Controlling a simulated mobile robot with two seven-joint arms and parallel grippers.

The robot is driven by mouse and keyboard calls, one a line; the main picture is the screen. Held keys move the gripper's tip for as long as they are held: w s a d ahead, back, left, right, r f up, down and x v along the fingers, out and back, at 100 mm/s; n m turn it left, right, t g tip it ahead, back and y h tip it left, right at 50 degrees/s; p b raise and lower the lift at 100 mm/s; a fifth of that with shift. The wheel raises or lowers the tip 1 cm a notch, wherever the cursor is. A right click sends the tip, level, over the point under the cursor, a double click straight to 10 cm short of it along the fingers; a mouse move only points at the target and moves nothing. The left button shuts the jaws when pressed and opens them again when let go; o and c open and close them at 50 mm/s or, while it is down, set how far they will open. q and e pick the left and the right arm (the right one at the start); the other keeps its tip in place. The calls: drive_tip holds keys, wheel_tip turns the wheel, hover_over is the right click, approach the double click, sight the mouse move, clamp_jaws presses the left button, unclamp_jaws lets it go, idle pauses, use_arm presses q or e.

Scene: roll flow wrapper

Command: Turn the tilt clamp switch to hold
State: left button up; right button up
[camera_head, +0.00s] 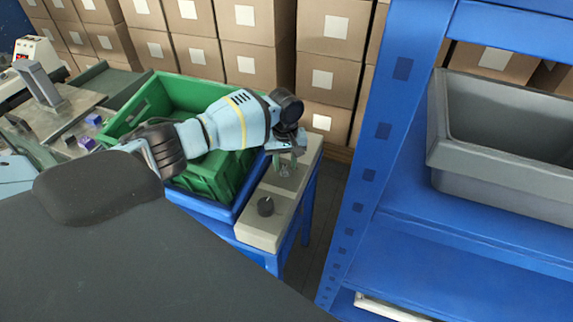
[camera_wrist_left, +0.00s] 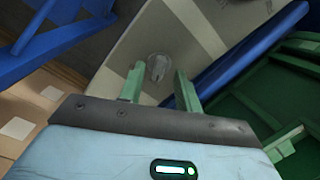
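A light grey control box (camera_head: 257,231) stands at the end of the blue-framed table. A small round switch with a raised lever shows on its face in the left wrist view (camera_wrist_left: 158,67); in the head view this switch (camera_head: 285,171) is partly behind my fingers. I cannot read labels to tell which is the tilt clamp switch. My left gripper (camera_head: 287,161) is above the lever switch, fingers apart and empty; the wrist view shows the open fingers (camera_wrist_left: 159,88) short of the lever. My right gripper is out of view.
A green crate (camera_head: 145,103) lies under my left arm beside the box. A blue shelf rack (camera_head: 372,160) with a grey bin (camera_head: 500,180) stands to the right. Stacked cartons (camera_head: 250,65) line the back. A narrow floor gap separates box and rack.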

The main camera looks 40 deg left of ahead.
use_arm(q)
drive_tip(key=shift+f, duration=0.65)
clamp_jaws()
